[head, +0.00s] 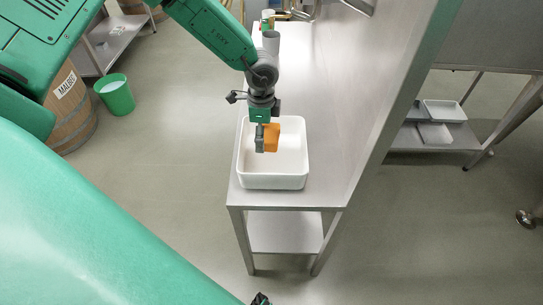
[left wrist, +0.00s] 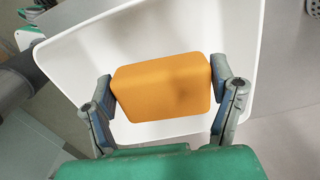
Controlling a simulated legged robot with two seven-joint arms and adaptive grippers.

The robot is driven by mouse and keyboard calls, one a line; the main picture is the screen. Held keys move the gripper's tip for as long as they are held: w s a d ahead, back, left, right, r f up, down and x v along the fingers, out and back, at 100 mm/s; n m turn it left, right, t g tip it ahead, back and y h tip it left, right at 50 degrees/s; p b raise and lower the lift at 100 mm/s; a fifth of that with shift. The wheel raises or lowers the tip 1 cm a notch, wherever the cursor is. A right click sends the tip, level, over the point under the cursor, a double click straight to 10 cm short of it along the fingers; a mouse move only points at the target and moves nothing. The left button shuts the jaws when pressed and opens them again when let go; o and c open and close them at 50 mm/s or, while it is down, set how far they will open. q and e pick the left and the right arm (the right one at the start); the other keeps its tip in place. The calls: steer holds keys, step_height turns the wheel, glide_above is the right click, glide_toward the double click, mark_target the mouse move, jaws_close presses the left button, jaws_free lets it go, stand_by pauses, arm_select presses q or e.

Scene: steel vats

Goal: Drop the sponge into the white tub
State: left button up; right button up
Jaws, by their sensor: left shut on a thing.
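The orange sponge (head: 272,137) is a block held in my left gripper (head: 266,139). It is over the inside of the white tub (head: 300,165), a rectangular open tub on the near end of the steel table. In the left wrist view, the sponge (left wrist: 162,86) is clamped between the two fingers of my left gripper (left wrist: 165,80). The white tub (left wrist: 85,58) shows behind and below it. The height of the sponge above the tub floor is hard to tell.
The steel table (head: 325,110) has a lower shelf (head: 285,232). A barrel (head: 75,108) and a green bucket (head: 116,95) stand on the floor at left. White trays (head: 443,111) sit on a rack at right.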

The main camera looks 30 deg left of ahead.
arm_select(q)
steer(key=shift+a+f, duration=0.2)
steer(key=shift+a, duration=0.1)
steer(key=o, duration=1)
steer(key=shift+d, duration=0.15)
steer(key=shift+d+r, duration=0.15)
steer(key=shift+d, duration=0.05)
steer(key=shift+r, duration=0.3)
step_height(320, 180, up, 10)
steer(key=shift+a+r, duration=0.1)
steer(key=shift+r, duration=0.45)
arm_select(e)
steer(key=shift+s, duration=0.2)
steer(key=shift+w+a, duration=0.15)
